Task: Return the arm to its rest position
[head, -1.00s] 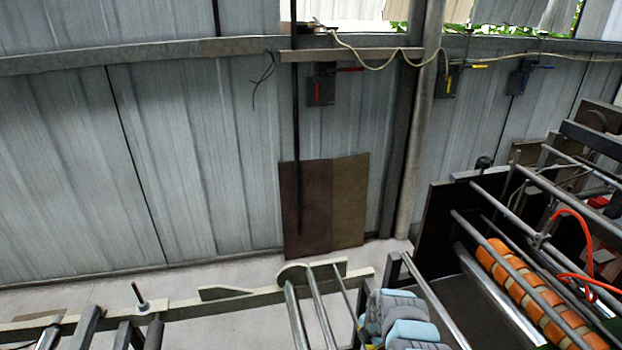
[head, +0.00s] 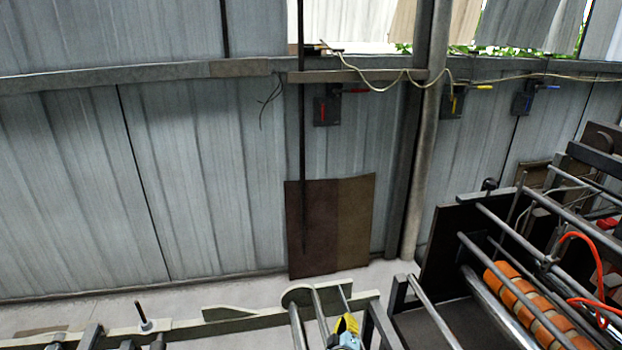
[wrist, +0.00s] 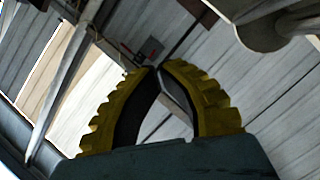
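My gripper (wrist: 157,68) fills the lower middle of the wrist view. Its two yellow ribbed fingers curve in and their tips meet, with nothing held between them. Wall panels show through the gap lower between the fingers. In the head view, a small yellow and light-blue part of my arm's end (head: 346,326) shows at the bottom edge, and the rest of the arm is out of view.
A machine with metal rails and orange rollers (head: 525,303) stands at the right. A pale frame beam (head: 220,327) with rods runs along the bottom. Brown boards (head: 330,228) lean on the grey metal wall (head: 200,170). Switch boxes (head: 327,111) hang there.

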